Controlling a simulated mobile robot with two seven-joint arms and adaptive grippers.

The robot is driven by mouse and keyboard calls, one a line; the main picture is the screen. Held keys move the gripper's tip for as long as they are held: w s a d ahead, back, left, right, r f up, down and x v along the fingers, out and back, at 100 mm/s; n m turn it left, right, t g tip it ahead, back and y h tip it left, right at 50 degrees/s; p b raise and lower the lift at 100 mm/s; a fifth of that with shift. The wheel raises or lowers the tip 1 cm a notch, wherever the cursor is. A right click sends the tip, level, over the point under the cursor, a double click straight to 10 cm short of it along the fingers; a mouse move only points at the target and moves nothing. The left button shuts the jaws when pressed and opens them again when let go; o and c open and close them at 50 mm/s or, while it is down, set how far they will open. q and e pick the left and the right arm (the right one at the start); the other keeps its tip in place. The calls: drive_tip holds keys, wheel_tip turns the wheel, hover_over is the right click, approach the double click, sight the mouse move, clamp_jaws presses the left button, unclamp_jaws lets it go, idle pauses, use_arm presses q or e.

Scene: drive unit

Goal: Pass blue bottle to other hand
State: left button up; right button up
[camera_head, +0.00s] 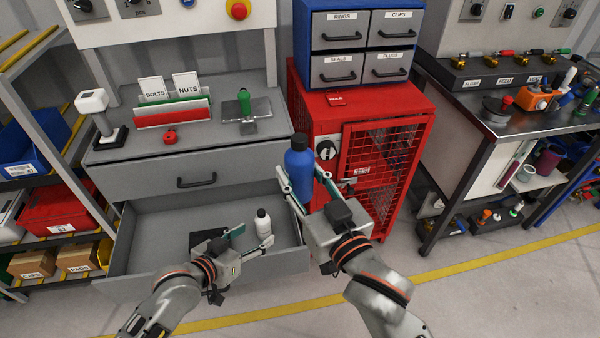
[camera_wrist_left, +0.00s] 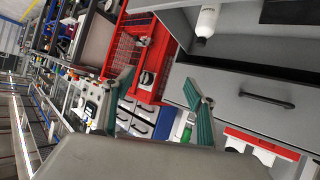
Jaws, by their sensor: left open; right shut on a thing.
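The blue bottle (camera_head: 299,166) with a black cap is upright in the head view, between the fingers of my right gripper (camera_head: 306,188). My right gripper is shut on it, in front of the red cage cabinet. My left gripper (camera_head: 240,240) is open and empty, lower and to the left, over the open drawer. Its green-padded fingers also show in the left wrist view (camera_wrist_left: 160,105), spread apart with nothing between them. The blue bottle cannot be made out in the left wrist view.
The open grey drawer (camera_head: 150,225) holds a white bottle (camera_head: 263,224) and a dark flat item. The white bottle also shows in the left wrist view (camera_wrist_left: 206,22). The red cage cabinet (camera_head: 385,165) stands behind my right gripper. Shelves stand left, a workbench right.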

use_arm(q)
drive_tip(key=s+a+f+y, duration=0.2)
drive_tip(key=s+a+f, duration=0.1)
drive_tip(key=s+f, duration=0.3)
drive_tip(key=s+a+f+y, duration=0.1)
drive_tip(key=s+a+f, duration=0.3)
drive_tip(key=s, duration=0.6)
wheel_tip(320, 180, down, 2)
drive_tip(key=shift+s+f+g+y, duration=0.1)
drive_tip(key=shift+s+g+y, duration=0.1)
drive_tip(key=shift+g+y, duration=0.2)
